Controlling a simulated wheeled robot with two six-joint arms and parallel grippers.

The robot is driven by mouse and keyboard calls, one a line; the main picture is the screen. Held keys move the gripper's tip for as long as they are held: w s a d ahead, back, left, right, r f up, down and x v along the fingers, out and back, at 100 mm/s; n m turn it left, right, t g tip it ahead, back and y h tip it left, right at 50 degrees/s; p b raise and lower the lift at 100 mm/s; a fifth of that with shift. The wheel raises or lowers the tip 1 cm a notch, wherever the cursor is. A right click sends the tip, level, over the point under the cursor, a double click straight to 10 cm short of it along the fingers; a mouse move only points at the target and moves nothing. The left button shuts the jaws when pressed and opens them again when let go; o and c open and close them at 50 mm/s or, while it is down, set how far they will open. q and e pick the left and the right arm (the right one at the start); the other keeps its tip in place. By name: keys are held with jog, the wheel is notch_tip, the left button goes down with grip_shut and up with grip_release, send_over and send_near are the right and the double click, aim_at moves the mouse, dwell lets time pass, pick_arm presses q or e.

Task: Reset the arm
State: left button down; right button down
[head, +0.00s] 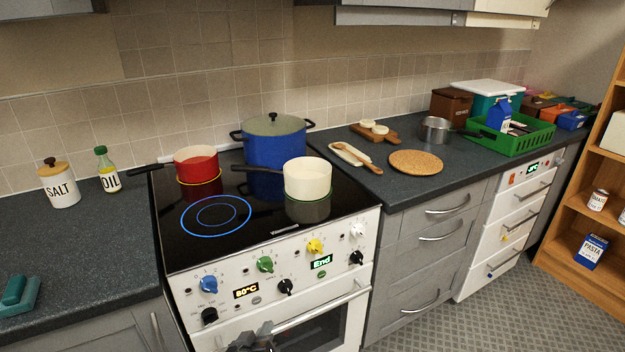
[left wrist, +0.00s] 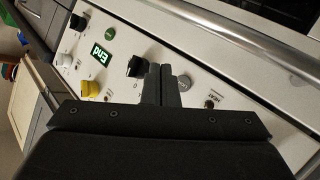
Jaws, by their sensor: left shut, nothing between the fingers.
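My left gripper (head: 250,338) shows at the bottom edge of the head view, low in front of the white stove (head: 330,285) and its oven door handle. In the left wrist view its two dark fingers (left wrist: 160,84) are together with nothing between them. Behind them is the stove's control panel (left wrist: 150,45), with a black knob (left wrist: 138,66), a yellow knob (left wrist: 90,88) and a green "End" display (left wrist: 101,53). I cannot tell whether the fingers touch the panel. My right gripper is in neither view.
On the black cooktop (head: 255,232) stand a red pan (head: 196,165), a blue pot (head: 275,148) and a cream pan (head: 307,178). A salt jar (head: 60,185) and oil bottle (head: 107,172) stand at left. A green crate (head: 515,143) is at far right. The floor (head: 450,310) at right is clear.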

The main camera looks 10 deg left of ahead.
pick_arm(q)
jog(key=s+a+f+m+g+y, duration=0.1)
jog(key=s+a+f+g, duration=0.3)
jog(key=s+f, duration=0.8)
jog(key=s+a+f+m+g+y, duration=0.1)
jog(key=s+a+f+g, duration=0.2)
jog(key=s+f, duration=0.9)
jog(key=s+a+f+g, duration=0.2)
jog(key=s+f, duration=0.1)
jog(key=s, duration=0.5)
jog(key=s+a+f+g, duration=0.2)
jog(key=s+f, duration=0.2)
jog(key=s, duration=0.5)
jog(key=s+a+f+m+g+y+p, duration=0.1)
jog(key=s+f, duration=0.3)
jog(key=s, duration=0.4)
jog(key=shift+s+a+g, duration=0.2)
jog(key=shift+a+g, duration=0.3)
jog(key=shift+a, duration=0.25)
